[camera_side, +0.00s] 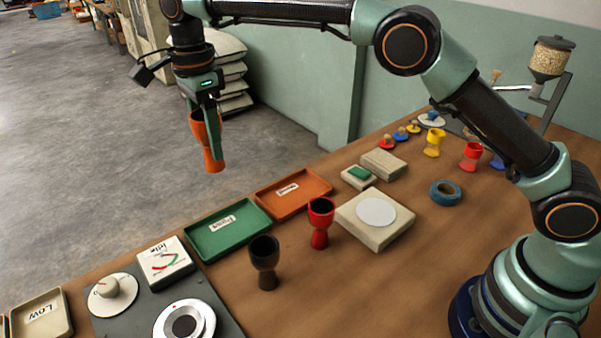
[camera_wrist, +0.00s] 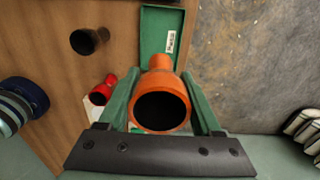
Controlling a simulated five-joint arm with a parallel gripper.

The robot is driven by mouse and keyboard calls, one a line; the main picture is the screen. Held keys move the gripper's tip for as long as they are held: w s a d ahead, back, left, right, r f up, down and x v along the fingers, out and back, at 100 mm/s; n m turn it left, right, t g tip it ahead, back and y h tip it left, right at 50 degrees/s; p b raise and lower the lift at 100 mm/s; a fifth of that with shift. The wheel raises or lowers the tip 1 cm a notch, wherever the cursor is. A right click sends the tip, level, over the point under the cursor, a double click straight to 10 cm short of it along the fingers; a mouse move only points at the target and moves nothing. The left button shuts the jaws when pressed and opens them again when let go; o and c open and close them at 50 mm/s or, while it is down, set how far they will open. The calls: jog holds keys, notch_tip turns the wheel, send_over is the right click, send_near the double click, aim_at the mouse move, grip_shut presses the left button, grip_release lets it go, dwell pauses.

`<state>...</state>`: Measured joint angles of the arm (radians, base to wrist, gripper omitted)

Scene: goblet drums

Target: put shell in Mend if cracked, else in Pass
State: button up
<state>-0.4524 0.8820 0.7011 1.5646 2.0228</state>
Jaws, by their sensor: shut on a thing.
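My gripper (camera_side: 207,104) is shut on an orange goblet-shaped shell (camera_side: 206,146) and holds it upright in the air. In the wrist view, the shell (camera_wrist: 161,108) shows its wide, dark mouth between my fingers; I see no clear crack on the parts in view, and its inside is too dark to judge. A green tray (camera_side: 201,254) and an orange tray (camera_side: 313,194) lie along the table's far edge, both empty. Their labels are too small to read surely. In the wrist view, the green tray (camera_wrist: 152,25) shows behind the shell.
A black goblet (camera_side: 264,263) and a red goblet (camera_side: 320,222) stand near the trays. A pale box (camera_side: 375,224) with a white disc stands to their right. At left are a labelled meter (camera_side: 163,262), a knob (camera_side: 110,287) and a "LOW" tray (camera_side: 67,320).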

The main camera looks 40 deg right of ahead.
notch_tip(320, 180, down, 17)
jog(key=shift+f, duration=0.1)
dwell(0.4)
jog(key=shift+f, duration=0.15)
jog(key=o, duration=1.5)
